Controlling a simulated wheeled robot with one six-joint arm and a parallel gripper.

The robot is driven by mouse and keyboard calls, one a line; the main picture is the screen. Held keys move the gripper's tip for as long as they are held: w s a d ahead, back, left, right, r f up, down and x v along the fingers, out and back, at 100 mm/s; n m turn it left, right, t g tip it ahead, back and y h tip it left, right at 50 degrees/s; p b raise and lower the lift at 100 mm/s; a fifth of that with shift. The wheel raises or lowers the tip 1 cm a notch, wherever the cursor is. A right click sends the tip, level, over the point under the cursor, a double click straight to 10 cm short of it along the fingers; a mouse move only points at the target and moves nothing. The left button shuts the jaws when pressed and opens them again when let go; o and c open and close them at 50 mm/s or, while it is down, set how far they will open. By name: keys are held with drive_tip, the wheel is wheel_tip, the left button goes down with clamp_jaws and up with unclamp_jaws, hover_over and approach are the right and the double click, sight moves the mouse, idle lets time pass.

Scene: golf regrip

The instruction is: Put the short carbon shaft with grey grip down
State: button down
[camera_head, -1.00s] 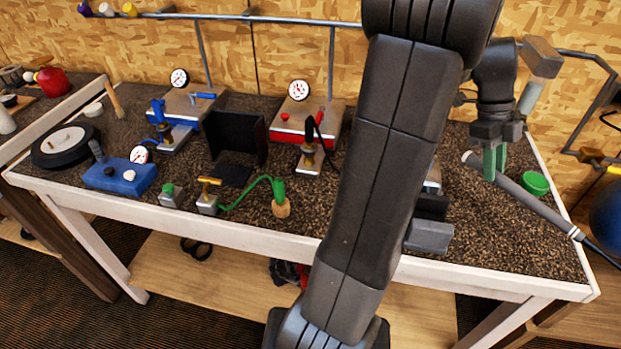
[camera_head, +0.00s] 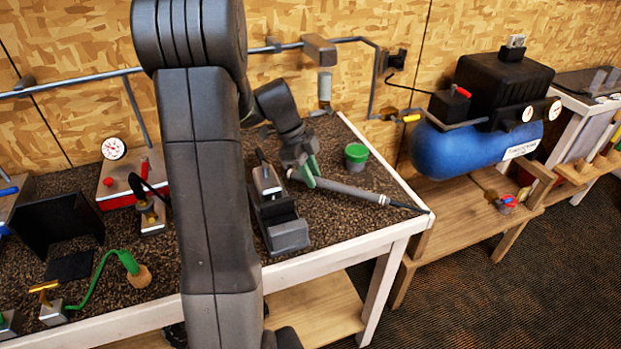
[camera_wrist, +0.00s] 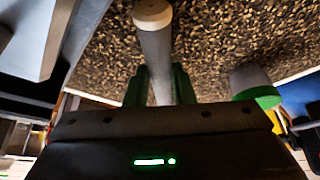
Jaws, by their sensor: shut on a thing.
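The short shaft with its grey grip (camera_head: 343,188) slants across the right end of the bench top. Its dark carbon end (camera_head: 408,208) points right toward the bench's corner. My gripper (camera_head: 311,172) is shut on the grip near its butt end, with green fingers on both sides. In the wrist view the grip (camera_wrist: 156,55) runs between the green fingers (camera_wrist: 159,86), and its pale round butt cap shows at the top. The grip is close over the speckled bench top; I cannot tell whether it touches.
A green-rimmed cup (camera_head: 356,157) stands just behind the grip. A dark vise-like block (camera_head: 284,225) stands left of my gripper. The white bench edge (camera_head: 345,243) runs in front. A blue compressor (camera_head: 470,148) stands beyond the right end.

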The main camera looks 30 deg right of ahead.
drive_tip(key=shift+f, duration=1.05)
drive_tip(key=shift+f, duration=0.15)
drive_tip(key=c, duration=1.2)
unclamp_jaws()
drive_tip(key=shift+c, duration=0.2)
drive_tip(key=shift+r, duration=0.35)
drive_tip(key=v, duration=1.2)
drive_tip(key=shift+f, duration=0.1)
